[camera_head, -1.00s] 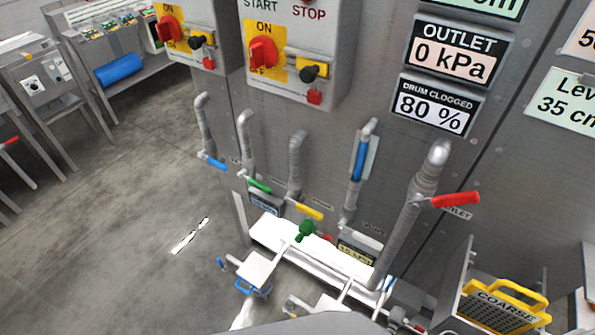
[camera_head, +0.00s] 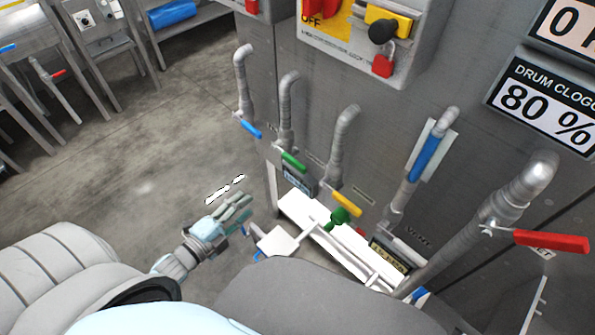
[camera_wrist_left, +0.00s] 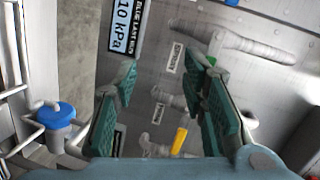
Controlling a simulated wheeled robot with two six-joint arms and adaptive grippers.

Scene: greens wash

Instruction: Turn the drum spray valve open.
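Several pipe valves with coloured handles stand on the grey panel: a blue handle (camera_head: 251,129), a green handle (camera_head: 293,161), a yellow handle (camera_head: 347,203), an upright blue handle (camera_head: 424,158) and a red handle (camera_head: 550,241). I cannot read which one is the drum spray valve. My left gripper (camera_head: 238,208) is low, left of the panel and apart from the handles. In the left wrist view its teal fingers (camera_wrist_left: 160,105) are open and empty, with the yellow handle (camera_wrist_left: 179,140) seen beyond the gap. My right gripper is not in view.
A sign (camera_head: 543,106) reads drum clogged 80 %. A switch box (camera_head: 365,45) with a red padlock is above the valves. A white trough (camera_head: 325,228) and a green knob (camera_head: 339,217) lie below them. The floor (camera_head: 130,170) on the left is clear.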

